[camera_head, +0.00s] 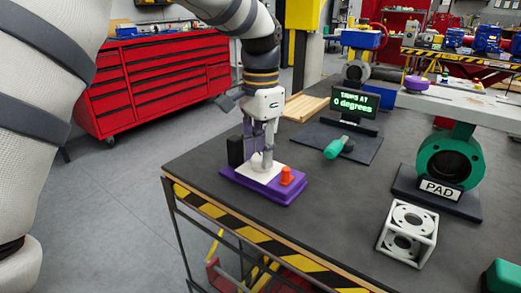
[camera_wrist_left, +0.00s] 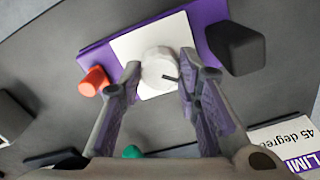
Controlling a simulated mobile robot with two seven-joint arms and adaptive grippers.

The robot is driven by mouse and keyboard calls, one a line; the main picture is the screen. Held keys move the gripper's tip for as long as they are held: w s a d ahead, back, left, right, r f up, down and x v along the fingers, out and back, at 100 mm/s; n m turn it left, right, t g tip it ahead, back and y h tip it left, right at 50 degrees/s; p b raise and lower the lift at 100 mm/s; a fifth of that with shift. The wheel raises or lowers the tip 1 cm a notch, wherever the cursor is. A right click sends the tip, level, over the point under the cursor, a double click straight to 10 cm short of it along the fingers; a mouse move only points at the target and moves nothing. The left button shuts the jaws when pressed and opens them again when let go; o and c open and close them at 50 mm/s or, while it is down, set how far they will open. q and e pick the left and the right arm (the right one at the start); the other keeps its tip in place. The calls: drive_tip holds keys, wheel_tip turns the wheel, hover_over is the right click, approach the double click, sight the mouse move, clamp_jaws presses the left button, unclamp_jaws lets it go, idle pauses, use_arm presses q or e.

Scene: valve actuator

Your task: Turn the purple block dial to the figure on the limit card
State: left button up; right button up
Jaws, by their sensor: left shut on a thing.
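The purple block (camera_head: 262,194) stands near the table's left corner, with a white plate on top. Its round white dial (camera_wrist_left: 158,72) has a dark pointer line and shows between my left fingers in the left wrist view. My left gripper (camera_head: 262,150) reaches down from above and is shut on the dial; it also shows in the left wrist view (camera_wrist_left: 160,62). The limit card (camera_wrist_left: 285,145), partly cut off, reads "45 degrees" in the left wrist view. A display (camera_head: 355,103) reads "0 degrees" in the head view. My right gripper is out of view.
A green-handled tool (camera_head: 336,147) lies by the display. A white cube frame (camera_head: 408,235) and green pipe fitting (camera_head: 450,160) marked PAD stand to the right. The table's middle is clear.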

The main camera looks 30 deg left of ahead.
sight(261, 156)
use_arm(q)
drive_tip(key=o, duration=1.1)
drive_tip(key=shift+o, duration=0.2)
wheel_tip(261, 156, up, 12)
